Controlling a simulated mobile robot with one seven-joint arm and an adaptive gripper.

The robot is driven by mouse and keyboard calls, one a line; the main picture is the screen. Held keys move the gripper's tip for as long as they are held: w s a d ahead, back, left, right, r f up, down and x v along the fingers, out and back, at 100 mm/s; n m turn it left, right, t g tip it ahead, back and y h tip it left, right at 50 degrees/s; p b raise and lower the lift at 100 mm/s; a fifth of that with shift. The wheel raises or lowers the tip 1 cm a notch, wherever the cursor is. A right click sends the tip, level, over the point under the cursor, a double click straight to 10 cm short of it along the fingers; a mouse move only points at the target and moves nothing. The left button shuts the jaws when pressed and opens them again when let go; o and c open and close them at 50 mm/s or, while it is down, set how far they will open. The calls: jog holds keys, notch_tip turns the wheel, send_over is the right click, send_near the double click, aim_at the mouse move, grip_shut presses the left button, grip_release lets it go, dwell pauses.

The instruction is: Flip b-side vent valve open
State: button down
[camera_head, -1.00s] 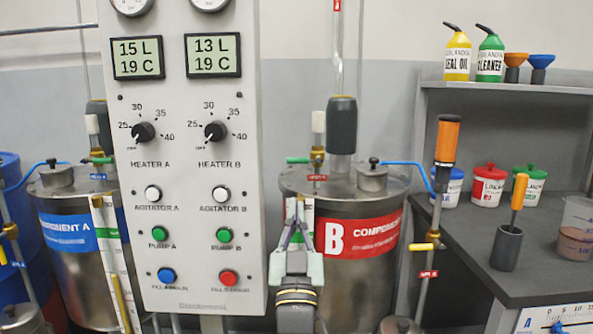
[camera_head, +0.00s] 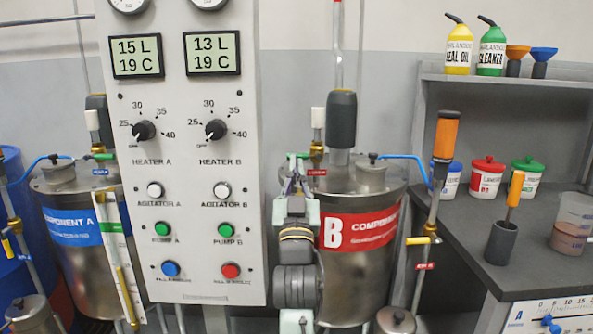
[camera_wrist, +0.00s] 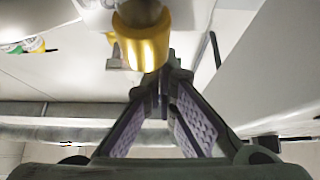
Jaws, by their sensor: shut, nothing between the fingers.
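The B-side vent valve (camera_head: 317,154) is a brass fitting with a pale cylinder on top, standing on the lid of the red-labelled B tank (camera_head: 362,285). Its green lever (camera_head: 298,156) points left, roughly level. A red tag hangs under the valve. My gripper (camera_head: 294,166) is shut and empty, pointing up, with its tips just below the lever in the head view. I cannot tell whether they touch it. In the wrist view, the shut fingertips (camera_wrist: 165,76) are just beside and below a yellow brass part (camera_wrist: 144,42). The green lever cannot be made out there.
The grey control panel (camera_head: 190,285) stands close to the left of my gripper. The lidded cap (camera_head: 373,176) and the dark-sleeved pipe (camera_head: 341,120) rise from the B lid. A dark bench (camera_head: 462,235) is at the right. The blue-labelled A tank is at the left.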

jog(key=shift+a+r+m+h+b, duration=0.15)
jog(key=shift+r+m+h+b, duration=0.1)
jog(key=shift+m+h, duration=0.75)
jog(key=shift+a+r+m+h+b, duration=0.1)
jog(key=shift+r+m+h+b, duration=0.15)
jog(key=shift+m+h, duration=0.7)
jog(key=r+m+g+h, duration=0.1)
jog(key=m+g+h, duration=0.1)
jog(key=m, duration=0.4)
jog(key=d+r+m+g+h+b, duration=0.1)
jog(key=r+m+g+h, duration=0.1)
jog(key=m+g, duration=0.2)
jog(key=d+r+m+g+h+b, duration=0.1)
jog(key=r+m+g+h, duration=0.1)
jog(key=m, duration=0.7)
jog(key=shift+d+r+m+g+h, duration=0.25)
jog(key=shift+g+h, duration=0.1)
jog(key=shift+g, duration=0.25)
jog(key=shift+f, duration=0.1)
